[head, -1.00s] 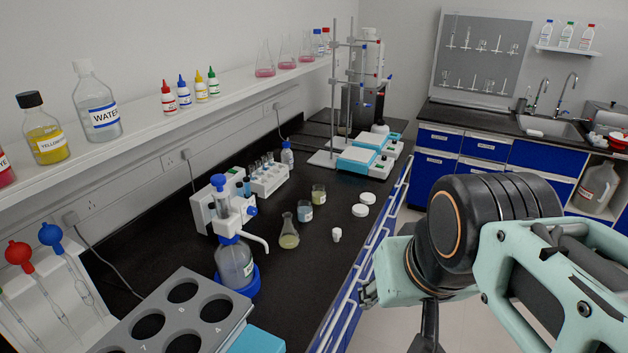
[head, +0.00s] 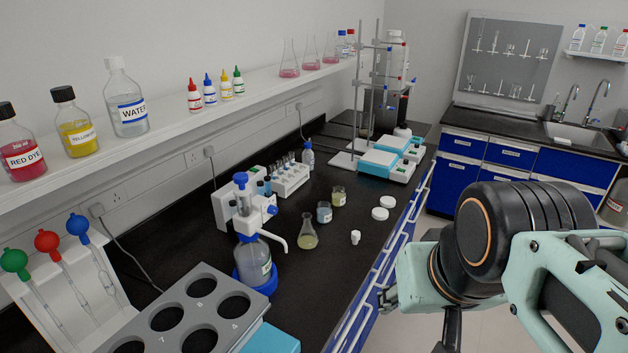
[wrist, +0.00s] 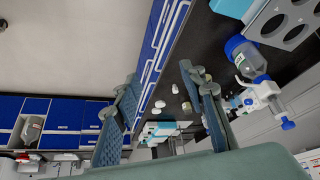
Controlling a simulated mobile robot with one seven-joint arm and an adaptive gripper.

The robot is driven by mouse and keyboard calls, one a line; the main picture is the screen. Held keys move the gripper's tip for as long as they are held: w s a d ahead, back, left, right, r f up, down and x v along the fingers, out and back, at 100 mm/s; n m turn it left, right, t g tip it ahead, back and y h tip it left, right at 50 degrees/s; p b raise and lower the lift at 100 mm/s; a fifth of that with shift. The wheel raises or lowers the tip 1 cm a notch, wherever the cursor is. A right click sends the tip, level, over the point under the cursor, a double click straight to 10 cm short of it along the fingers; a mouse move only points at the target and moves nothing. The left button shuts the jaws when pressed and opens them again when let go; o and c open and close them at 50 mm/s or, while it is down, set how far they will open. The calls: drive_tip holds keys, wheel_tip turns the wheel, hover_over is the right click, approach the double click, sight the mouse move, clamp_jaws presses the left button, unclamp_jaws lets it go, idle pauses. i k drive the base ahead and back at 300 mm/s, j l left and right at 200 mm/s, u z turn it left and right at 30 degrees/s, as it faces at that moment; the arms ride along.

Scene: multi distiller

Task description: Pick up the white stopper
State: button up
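The white stopper (head: 355,237) is a small white piece standing on the black bench top, right of the conical flask (head: 308,236) and near the bench's front edge. In the wrist view the small stopper (wrist: 175,88) shows between the fingers, some way beyond them. My gripper (wrist: 160,76) is open and empty, its two fingers spread wide. In the head view my gripper (head: 390,298) is off the bench's front side, to the right of and nearer than the stopper; its fingers are mostly hidden by my arm.
Two beakers (head: 324,212) (head: 338,196) and two white lids (head: 380,214) (head: 387,201) stand near the stopper. A blue-topped dispenser bottle (head: 254,258) and a grey holed rack (head: 163,294) are nearer. Drawer handles (head: 378,275) line the bench front. The floor to the right is free.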

sight(355, 234)
drive_tip(key=i+l+u, duration=0.2)
drive_tip(key=u, duration=0.6)
drive_tip(key=i+l+u, duration=0.2)
drive_tip(key=l, duration=0.15)
drive_tip(key=i+l+u, duration=0.1)
drive_tip(key=l+u, duration=0.15)
drive_tip(key=i+l, duration=0.1)
drive_tip(key=l, duration=0.35)
drive_tip(key=i+l+u, duration=0.15)
drive_tip(key=l, duration=0.25)
drive_tip(key=k+l, duration=0.1)
drive_tip(key=k+l+z, duration=0.1)
drive_tip(key=l, duration=0.25)
drive_tip(key=i+l+u, duration=0.1)
drive_tip(key=i+l, duration=0.25)
